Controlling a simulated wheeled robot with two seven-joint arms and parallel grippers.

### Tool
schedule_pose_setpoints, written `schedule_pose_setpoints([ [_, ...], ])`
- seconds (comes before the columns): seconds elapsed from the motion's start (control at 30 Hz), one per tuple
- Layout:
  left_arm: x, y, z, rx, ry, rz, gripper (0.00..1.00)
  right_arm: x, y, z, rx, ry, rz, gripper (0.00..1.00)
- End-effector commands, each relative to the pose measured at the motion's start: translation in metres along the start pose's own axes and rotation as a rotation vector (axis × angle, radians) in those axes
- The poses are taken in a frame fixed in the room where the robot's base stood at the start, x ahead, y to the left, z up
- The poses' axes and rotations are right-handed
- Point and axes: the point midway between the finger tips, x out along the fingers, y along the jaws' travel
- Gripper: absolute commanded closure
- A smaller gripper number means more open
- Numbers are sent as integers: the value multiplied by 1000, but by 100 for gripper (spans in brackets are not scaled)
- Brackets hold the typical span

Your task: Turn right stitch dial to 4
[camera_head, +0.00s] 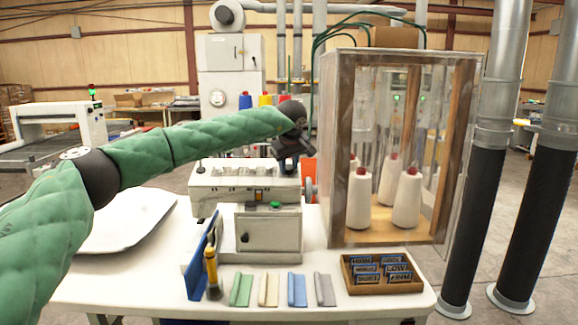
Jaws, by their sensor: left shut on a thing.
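The white sewing machine (270,220) stands on the table, with a row of small dials (238,171) along its upper body. My left gripper (287,172) reaches in from the left and points down at the right end of the machine's top. It is shut on the right stitch dial, which its fingers mostly hide. The dial's number marks are too small to read. My right gripper is not in view.
A clear cabinet (333,150) with white thread cones (406,200) stands close on the right.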

Motion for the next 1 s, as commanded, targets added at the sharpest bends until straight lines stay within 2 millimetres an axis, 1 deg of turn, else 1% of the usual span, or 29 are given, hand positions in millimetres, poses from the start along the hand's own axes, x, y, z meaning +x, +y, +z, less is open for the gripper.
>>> schedule_pose_setpoints([
  [0.07, -1, 0, -1, 0, 2, 1, 91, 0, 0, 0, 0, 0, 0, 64],
  [0.1, -1, 0, -1, 0, 2, 1, 60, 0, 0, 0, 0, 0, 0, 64],
  [0.17, -1, 0, -1, -1, 1, 1, 49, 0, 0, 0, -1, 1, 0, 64],
  [0.2, -1, 0, -1, -1, 1, 1, 46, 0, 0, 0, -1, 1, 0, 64],
  [0.47, -1, 0, 0, -1, 1, 0, 46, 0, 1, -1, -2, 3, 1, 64],
  [0.57, -6, 0, 0, -1, 2, 1, 46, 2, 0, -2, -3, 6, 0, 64],
  [0.67, -18, 0, 0, 0, 3, 1, 46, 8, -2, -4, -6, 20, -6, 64],
  [0.9, -54, 0, 0, 0, 2, 2, 46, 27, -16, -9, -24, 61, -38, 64],
  [1.0, -66, 0, 0, -1, 2, 1, 46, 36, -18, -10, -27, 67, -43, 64],
])
